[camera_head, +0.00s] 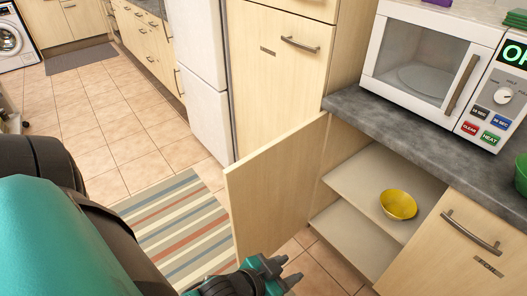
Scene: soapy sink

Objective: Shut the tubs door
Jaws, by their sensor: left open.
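A pale wood cabinet door (272,190) stands wide open under the grey counter, in the middle of the view. Its inner face shows; its handle and any label are hidden. It is hinged at the left side of an open cabinet (345,215) with a shelf, where a yellow bowl (398,204) sits. My left gripper (287,270) is open and empty at the bottom centre. It appears just in front of the door's lower edge, and I cannot tell whether it touches the door. My right gripper is not in view.
A white microwave (425,60) stands on the grey counter (390,118). A closed front with a handle (470,240) is right of the open cabinet. A tall cabinet (280,80) is behind the door.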

